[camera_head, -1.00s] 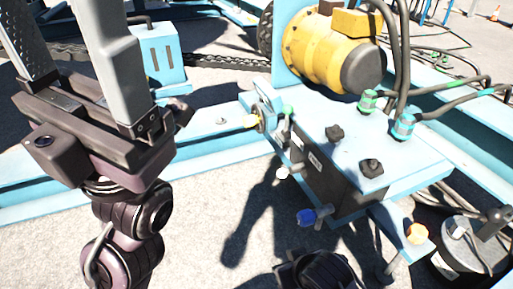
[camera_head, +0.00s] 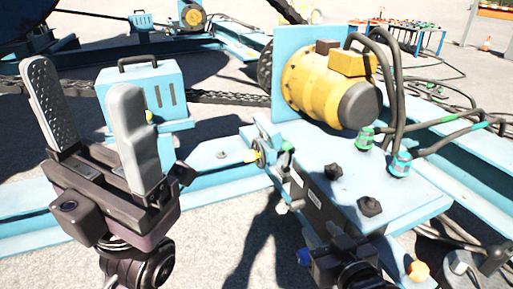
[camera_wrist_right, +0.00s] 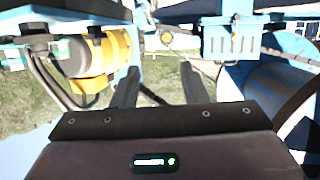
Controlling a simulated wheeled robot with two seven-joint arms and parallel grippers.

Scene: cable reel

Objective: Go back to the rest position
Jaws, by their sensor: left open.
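My left gripper (camera_head: 82,82) stands upright at the left of the head view. Its two grey fingers are spread, with nothing between them. In the head view, a dark part that looks like my right arm (camera_head: 345,262) is at the bottom, in front of the pump unit's lower edge.
The blue pump unit (camera_head: 345,178) with a yellow motor (camera_head: 318,88), hoses and knobs fills the right. A blue beam (camera_head: 215,157) crosses the middle, with a chain (camera_head: 232,98) behind it. Bare concrete lies in front. A tool table (camera_head: 405,35) is far back.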

